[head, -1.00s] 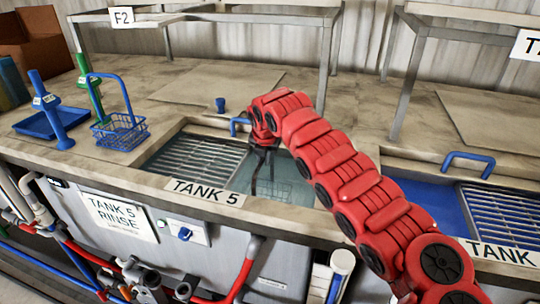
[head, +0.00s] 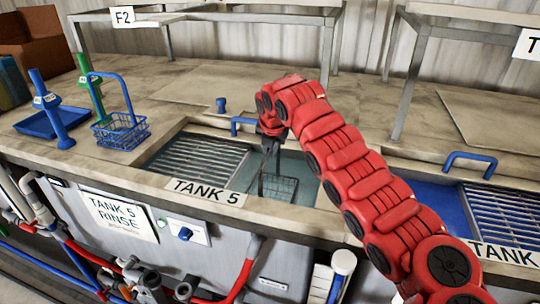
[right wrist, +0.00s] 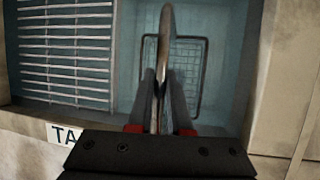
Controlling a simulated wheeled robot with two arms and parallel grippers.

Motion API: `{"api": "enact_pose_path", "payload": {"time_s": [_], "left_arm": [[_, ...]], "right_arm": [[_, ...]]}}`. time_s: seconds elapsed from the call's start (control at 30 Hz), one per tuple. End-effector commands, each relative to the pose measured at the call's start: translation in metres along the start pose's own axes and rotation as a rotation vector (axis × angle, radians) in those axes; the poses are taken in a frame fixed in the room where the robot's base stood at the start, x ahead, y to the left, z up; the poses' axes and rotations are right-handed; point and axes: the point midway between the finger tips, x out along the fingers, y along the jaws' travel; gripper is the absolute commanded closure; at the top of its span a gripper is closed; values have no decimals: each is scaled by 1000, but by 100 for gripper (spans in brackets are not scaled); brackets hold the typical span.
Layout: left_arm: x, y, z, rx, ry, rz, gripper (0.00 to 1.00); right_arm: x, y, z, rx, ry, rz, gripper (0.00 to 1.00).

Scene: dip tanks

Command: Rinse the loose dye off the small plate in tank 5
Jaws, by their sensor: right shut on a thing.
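My right gripper (head: 268,142) is over the open right part of tank 5 (head: 213,192), with its fingers pointing down. It is shut on the upright handle (right wrist: 163,60) of a dark wire basket, which shows between the fingers in the right wrist view. The mesh of the basket (head: 278,188) hangs below the gripper in the tank opening, and it also shows in the right wrist view (right wrist: 187,72). I cannot tell whether it is under the water or just above it. I cannot make out the small plate. My left gripper is not in view.
A slatted grate (head: 200,160) covers the tank's left part. A blue handle (head: 243,122) stands at its back edge. A blue basket (head: 120,130) and a blue tray (head: 48,123) stand on the counter at left.

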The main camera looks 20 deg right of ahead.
Motion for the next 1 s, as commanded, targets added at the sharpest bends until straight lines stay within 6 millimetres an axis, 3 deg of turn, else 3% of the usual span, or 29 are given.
{"api": "enact_pose_path", "payload": {"time_s": [0.03, 0.67, 1.0], "left_arm": [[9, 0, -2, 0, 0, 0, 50], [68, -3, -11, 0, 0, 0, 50], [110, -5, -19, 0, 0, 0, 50]], "right_arm": [[-13, 4, 6, -1, -4, 3, 100], [-106, 23, 45, 1, -4, 3, 100], [-157, 34, 66, 0, -5, 5, 100]]}}
